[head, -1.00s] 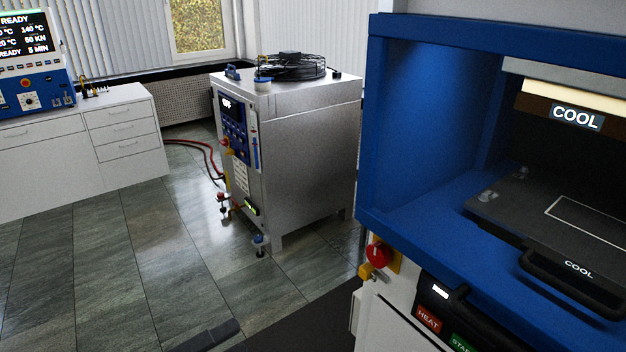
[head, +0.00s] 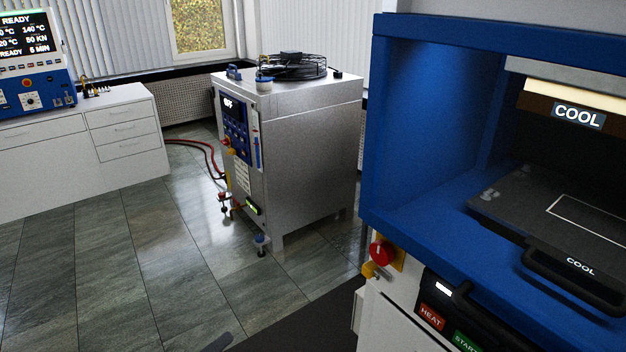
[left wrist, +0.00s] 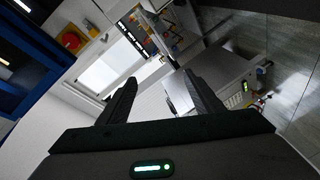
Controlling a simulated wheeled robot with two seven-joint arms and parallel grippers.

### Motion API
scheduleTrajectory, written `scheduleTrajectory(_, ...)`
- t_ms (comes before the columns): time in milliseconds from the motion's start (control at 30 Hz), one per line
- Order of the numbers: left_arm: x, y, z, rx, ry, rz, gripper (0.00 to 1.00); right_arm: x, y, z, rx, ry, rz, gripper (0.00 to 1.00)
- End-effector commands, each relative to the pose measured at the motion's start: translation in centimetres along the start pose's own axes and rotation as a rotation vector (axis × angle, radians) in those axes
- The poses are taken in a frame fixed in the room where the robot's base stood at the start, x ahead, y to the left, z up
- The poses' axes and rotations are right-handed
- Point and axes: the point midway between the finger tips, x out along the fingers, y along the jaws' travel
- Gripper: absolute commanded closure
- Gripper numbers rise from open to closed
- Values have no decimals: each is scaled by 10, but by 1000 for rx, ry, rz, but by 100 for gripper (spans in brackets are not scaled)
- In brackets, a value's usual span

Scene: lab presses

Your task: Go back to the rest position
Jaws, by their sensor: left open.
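My left gripper (left wrist: 158,80) shows in the left wrist view with its two dark fingers apart and nothing between them. My right gripper is in neither view. The blue press (head: 420,120) stands at the right with its front open. Inside it a dark plate with a handle, marked COOL (head: 510,200), lies on the blue bed.
A steel chiller unit (head: 310,160) with a fan on top stands mid-floor, with red hoses behind it. White drawers (head: 125,135) carry another blue machine (head: 35,98) at the left. A red knob (head: 381,253) sticks out below the press. Tiled floor (head: 100,270) is clear at front left.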

Motion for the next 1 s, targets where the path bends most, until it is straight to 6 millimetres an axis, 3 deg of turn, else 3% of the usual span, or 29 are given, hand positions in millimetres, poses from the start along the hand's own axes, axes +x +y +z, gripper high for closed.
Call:
scheduleTrajectory(33, 2, -34, 4, 36, 19, -56, 40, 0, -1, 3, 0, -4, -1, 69)
scheduleTrajectory(100, 2, -78, 12, 102, 33, -136, 40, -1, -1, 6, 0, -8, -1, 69)
scheduleTrajectory(267, -8, -174, 42, 241, 26, -318, 40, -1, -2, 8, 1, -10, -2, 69)
scheduleTrajectory(500, -49, -297, 122, 409, -89, -573, 40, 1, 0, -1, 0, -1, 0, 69)
scheduleTrajectory(700, -97, -369, 214, 514, -263, -737, 40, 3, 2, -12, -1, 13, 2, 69)
scheduleTrajectory(833, -132, -399, 283, 569, -404, -812, 40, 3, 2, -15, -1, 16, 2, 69)
scheduleTrajectory(1000, -176, -418, 372, 623, -595, -866, 40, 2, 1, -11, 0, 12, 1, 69)
